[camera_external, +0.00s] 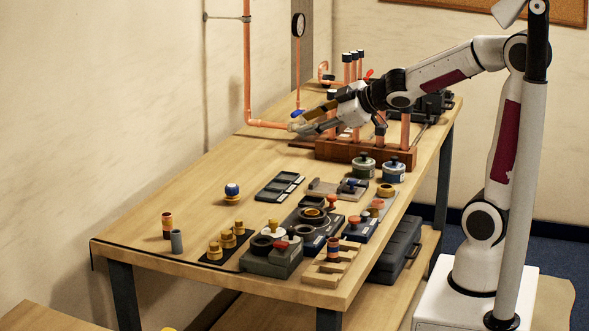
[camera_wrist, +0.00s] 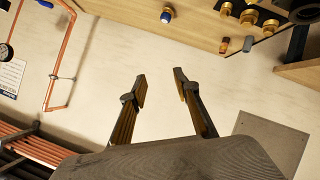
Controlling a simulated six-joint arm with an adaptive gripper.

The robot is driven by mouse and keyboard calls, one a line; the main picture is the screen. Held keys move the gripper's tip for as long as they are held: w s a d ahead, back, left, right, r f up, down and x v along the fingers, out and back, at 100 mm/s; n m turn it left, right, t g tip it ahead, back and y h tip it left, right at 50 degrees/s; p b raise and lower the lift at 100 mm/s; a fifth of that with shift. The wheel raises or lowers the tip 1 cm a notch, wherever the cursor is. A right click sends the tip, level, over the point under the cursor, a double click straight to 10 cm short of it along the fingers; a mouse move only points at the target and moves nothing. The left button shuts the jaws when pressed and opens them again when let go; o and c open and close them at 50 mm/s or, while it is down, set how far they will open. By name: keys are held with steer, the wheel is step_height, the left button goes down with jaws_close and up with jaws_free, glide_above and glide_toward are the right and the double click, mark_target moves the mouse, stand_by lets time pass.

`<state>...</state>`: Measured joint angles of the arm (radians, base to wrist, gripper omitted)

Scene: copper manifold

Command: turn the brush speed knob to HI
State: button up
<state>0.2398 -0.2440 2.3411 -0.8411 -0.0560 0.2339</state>
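My gripper (camera_external: 296,122) is raised at the far left of the bench, near the wall pipe. Its fingers are apart with nothing between them, as the wrist view also shows (camera_wrist: 161,83). No lettering is readable, so I cannot tell for certain which control is the brush speed knob. A grey box (camera_external: 268,264) at the bench's near edge carries a dark round part (camera_external: 261,245) and a small red knob (camera_external: 281,245). A dark unit with round black parts (camera_external: 312,228) stands behind it. My gripper is far from both and touches neither.
The copper manifold on a wooden block (camera_external: 338,151) stands below and behind my gripper. A copper wall pipe (camera_external: 247,70) and gauge (camera_external: 299,25) are close by. Brass fittings (camera_external: 228,238) and a blue-topped fitting (camera_external: 232,190) stand on the bench.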

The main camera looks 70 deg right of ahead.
steer(key=w+a+f+n+y, duration=0.3)
steer(key=w+n+y, duration=0.1)
steer(key=w, duration=0.1)
steer(key=n+g+y, duration=0.6)
steer(key=g+y, duration=0.2)
steer(key=y, duration=0.3)
glide_toward(291, 228)
steer(key=shift+w+a+f, duration=0.15)
steer(key=shift+w+a, duration=0.1)
steer(key=shift+w, duration=0.45)
steer(key=shift+s+f, duration=0.1)
steer(key=shift+s, duration=0.5)
steer(key=shift+a, duration=0.1)
steer(key=shift+x, duration=3.9)
